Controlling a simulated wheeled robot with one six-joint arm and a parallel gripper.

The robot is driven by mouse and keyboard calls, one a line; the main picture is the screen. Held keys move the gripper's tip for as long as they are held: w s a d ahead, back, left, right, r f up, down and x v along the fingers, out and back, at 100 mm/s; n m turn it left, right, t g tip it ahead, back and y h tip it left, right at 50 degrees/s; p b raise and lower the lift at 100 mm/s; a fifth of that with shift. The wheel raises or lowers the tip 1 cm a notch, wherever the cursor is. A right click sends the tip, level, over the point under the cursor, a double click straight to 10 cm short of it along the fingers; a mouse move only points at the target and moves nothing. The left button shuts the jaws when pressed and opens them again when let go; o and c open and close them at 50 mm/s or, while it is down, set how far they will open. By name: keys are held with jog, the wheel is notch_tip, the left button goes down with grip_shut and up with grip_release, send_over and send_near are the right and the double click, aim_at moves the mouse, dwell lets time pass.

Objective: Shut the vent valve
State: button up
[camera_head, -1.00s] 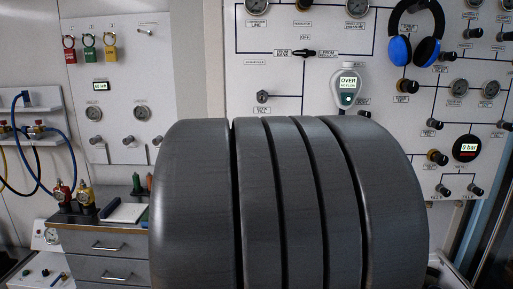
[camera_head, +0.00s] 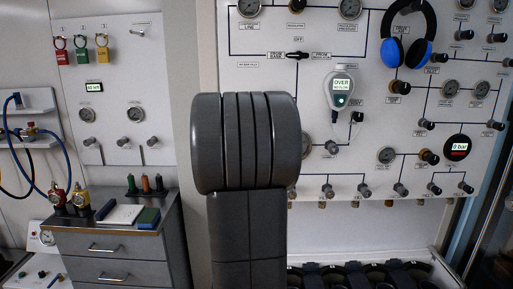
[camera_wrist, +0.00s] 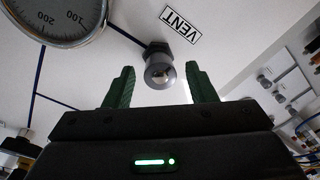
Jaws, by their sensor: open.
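In the wrist view, the vent valve (camera_wrist: 159,72) is a dark round knob on a short stem, standing out from the white panel beside an upside-down VENT label (camera_wrist: 181,24). My gripper (camera_wrist: 159,86) is open, with one green finger on each side of the knob. The knob appears between the fingertips with gaps on both sides; I see no contact, and cannot tell the depth left between them. In the head view, my grey arm covers the middle of the panel, and neither the gripper nor the vent knob can be made out.
A pressure gauge (camera_wrist: 62,18) is close by at upper left in the wrist view. In the head view, the white panel (camera_head: 250,70) carries several gauges and knobs, a handheld meter (camera_head: 341,90) and blue headphones (camera_head: 390,52). A drawer cabinet (camera_head: 150,250) stands at left.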

jog(key=shift+w, duration=0.75)
jog(key=shift+c, duration=0.2)
jog(key=c, duration=0.9)
jog(key=shift+f+m+b, duration=0.15)
jog(key=shift+m+b, duration=0.15)
jog(key=shift+b, duration=0.15)
